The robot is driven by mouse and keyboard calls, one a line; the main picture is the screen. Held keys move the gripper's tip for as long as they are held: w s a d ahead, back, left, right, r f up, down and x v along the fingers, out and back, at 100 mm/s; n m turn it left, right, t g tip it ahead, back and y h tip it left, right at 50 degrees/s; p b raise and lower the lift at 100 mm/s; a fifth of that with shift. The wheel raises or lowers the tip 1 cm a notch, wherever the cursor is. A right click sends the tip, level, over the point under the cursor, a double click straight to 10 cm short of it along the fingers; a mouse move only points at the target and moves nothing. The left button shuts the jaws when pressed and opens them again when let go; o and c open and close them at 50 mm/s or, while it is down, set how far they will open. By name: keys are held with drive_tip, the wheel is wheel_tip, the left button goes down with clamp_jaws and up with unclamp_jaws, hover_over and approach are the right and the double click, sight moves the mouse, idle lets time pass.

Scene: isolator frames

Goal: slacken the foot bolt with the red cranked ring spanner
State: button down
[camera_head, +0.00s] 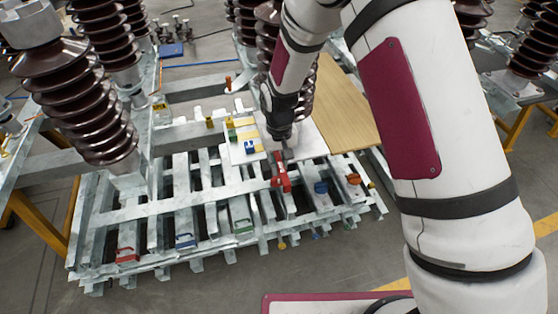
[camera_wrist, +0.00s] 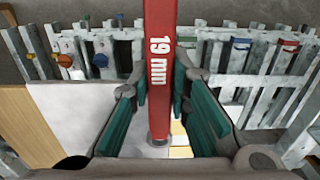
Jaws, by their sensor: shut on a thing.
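The red cranked ring spanner (camera_wrist: 160,25), marked "19 mm", runs upright through the middle of the wrist view. My gripper (camera_wrist: 161,88) is shut on it, its green-padded fingers on either side. One rounded end of the spanner shows low in the wrist view; its far end runs out of the top of the picture. In the head view my gripper (camera_head: 283,150) points down over the slatted metal rack, with the red spanner (camera_head: 281,172) just below it. I cannot make out the foot bolt in either view.
Brown ribbed insulators (camera_head: 75,95) stand at the left and back. A white plate with coloured blocks (camera_head: 237,155) and a wooden board (camera_head: 345,105) lie beside my gripper. The slatted rack (camera_head: 150,208) holds red, blue and green handled pieces, plus blue (camera_head: 321,187) and orange (camera_head: 353,179) knobs.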

sight(303, 153)
drive_tip(key=shift+f, duration=0.55)
idle(0.4)
drive_tip(key=w+d+n+b, duration=0.1)
drive_tip(key=d+n, duration=0.1)
drive_tip(key=w+d+n+b, duration=0.2)
drive_tip(key=n, duration=0.1)
drive_tip(key=w+d+n+b, duration=0.1)
drive_tip(key=w+d+n, duration=0.1)
drive_tip(key=n, duration=0.1)
drive_tip(key=shift+d+f, duration=0.1)
drive_tip(key=w+n+b, duration=0.1)
drive_tip(key=n, duration=0.1)
drive_tip(key=w+d+n+b, duration=0.1)
drive_tip(key=w+n, duration=0.1)
drive_tip(key=shift+d, duration=0.15)
drive_tip(key=shift+s, duration=0.1)
wheel_tip(303, 153, up, 7)
drive_tip(key=p, duration=0.2)
idle(0.8)
